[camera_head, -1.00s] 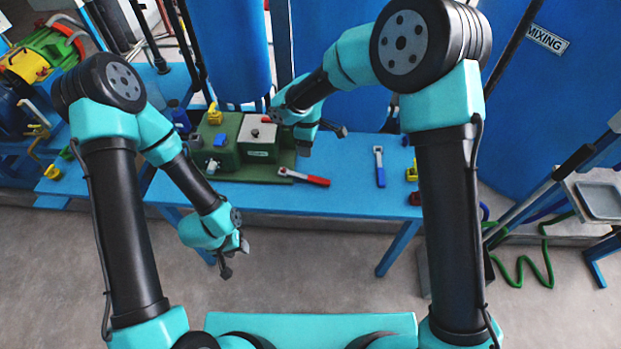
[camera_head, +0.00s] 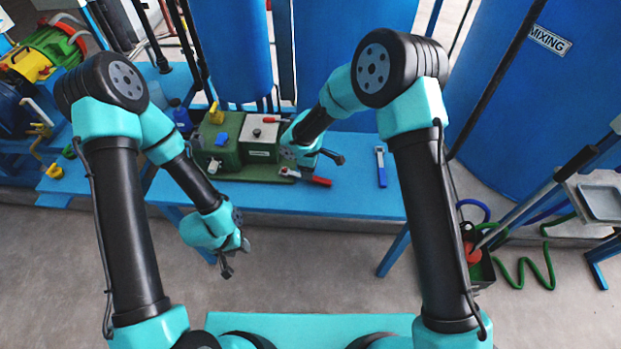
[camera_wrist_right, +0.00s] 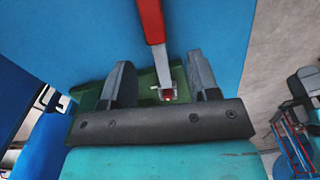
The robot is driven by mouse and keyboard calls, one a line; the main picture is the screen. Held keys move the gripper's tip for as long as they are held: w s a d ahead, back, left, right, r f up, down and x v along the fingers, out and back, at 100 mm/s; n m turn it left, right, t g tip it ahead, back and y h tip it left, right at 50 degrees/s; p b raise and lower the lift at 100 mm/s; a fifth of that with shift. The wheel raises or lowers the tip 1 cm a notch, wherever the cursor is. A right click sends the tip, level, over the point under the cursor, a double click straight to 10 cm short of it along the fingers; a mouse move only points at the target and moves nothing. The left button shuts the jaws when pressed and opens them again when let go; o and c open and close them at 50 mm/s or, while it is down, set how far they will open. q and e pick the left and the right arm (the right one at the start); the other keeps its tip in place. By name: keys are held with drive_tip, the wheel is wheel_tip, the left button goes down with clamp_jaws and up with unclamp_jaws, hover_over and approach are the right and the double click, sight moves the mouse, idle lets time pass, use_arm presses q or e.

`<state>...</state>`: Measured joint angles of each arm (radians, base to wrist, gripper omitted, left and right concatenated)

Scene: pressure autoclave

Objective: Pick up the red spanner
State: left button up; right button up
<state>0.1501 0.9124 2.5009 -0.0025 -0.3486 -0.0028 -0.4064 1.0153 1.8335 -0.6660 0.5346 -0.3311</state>
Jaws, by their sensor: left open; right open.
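The red spanner (camera_head: 315,180) has a red handle and a silver head. In the head view it lies at the front right edge of the green base, its handle reaching onto the blue table. My right gripper (camera_head: 325,160) is over it and hides part of it. In the right wrist view the spanner (camera_wrist_right: 153,35) runs between the two open fingers of my right gripper (camera_wrist_right: 165,82), with its silver part between them. No grip on it shows. My left gripper (camera_head: 234,257) hangs open and empty in front of the table.
A blue-handled spanner (camera_head: 381,167) lies on the blue table (camera_head: 270,200) to the right. The green box (camera_head: 217,150) with valves stands behind and left of my right gripper. A large blue tank (camera_head: 233,50) rises behind the table. The table's front strip is clear.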

sight(323, 182)
drive_tip(key=shift+w+d+f, duration=0.15)
drive_tip(key=shift+f, duration=2.45)
clamp_jaws()
